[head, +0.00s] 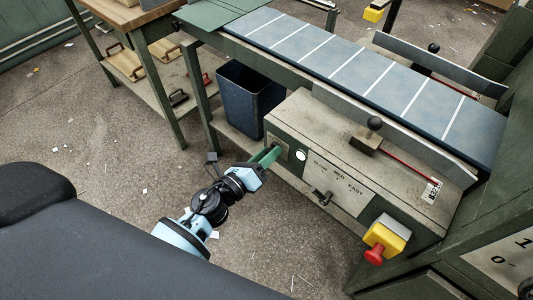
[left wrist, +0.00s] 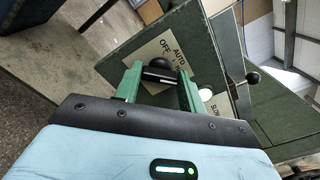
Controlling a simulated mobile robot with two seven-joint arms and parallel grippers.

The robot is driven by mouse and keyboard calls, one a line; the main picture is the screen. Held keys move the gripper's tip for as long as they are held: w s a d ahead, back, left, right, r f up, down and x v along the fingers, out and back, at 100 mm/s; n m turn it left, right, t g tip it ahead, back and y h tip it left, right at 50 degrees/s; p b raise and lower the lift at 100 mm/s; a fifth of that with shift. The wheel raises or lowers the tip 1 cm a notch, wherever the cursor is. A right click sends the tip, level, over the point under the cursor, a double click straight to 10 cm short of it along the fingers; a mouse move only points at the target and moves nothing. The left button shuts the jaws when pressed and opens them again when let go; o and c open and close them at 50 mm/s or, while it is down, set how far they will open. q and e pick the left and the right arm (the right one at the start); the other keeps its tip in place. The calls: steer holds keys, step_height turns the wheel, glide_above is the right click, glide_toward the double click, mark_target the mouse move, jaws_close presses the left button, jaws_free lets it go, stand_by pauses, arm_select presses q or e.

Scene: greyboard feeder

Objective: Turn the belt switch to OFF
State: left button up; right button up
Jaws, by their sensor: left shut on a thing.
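The belt switch (left wrist: 158,74) is a small black knob with a white mark, on a pale plate (left wrist: 171,52) lettered OFF and AUTO, with more lettering partly hidden. Which label the mark faces I cannot tell. My left gripper (head: 267,157) reaches the left end of the grey-green control box (head: 312,125). In the left wrist view its two green fingers (left wrist: 160,70) are on either side of the knob, shut on it. In the head view the gripper hides the knob. My right gripper is in neither view.
A white button (head: 301,155), a speed plate (head: 340,184) with a black lever, and a red stop button (head: 374,255) on a yellow box are right of the switch. The blue belt (head: 340,55) runs behind. A dark blue bin (head: 240,98) stands behind the gripper.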

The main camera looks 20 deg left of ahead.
arm_select(q)
steer(key=shift+n, duration=0.4)
steer(key=shift+f+n+p, duration=0.15)
steer(key=shift+n+p, duration=2.7)
steer(key=shift+n, duration=5.65)
steer(key=o, duration=1)
steer(key=shift+s, duration=0.1)
